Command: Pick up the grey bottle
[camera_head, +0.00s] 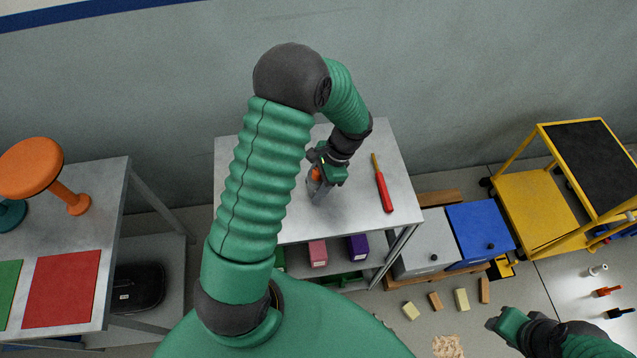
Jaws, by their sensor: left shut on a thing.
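The grey bottle (317,192) with an orange part near its top is on or just above the grey table (350,218); I cannot tell whether it touches the surface. My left gripper (316,172) is shut on the bottle near its top, and the gripper hides part of it. My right gripper (498,322) is at the lower right, over the floor and away from the table. Its fingers are too small to tell whether they are open.
A red-handled screwdriver (384,191) lies on the table to the right of the bottle. Pink (317,253) and purple (357,248) boxes sit on a lower shelf. A side table with orange stool (32,167) stands left; a yellow cart (535,207) stands right. Wooden blocks (461,299) lie on the floor.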

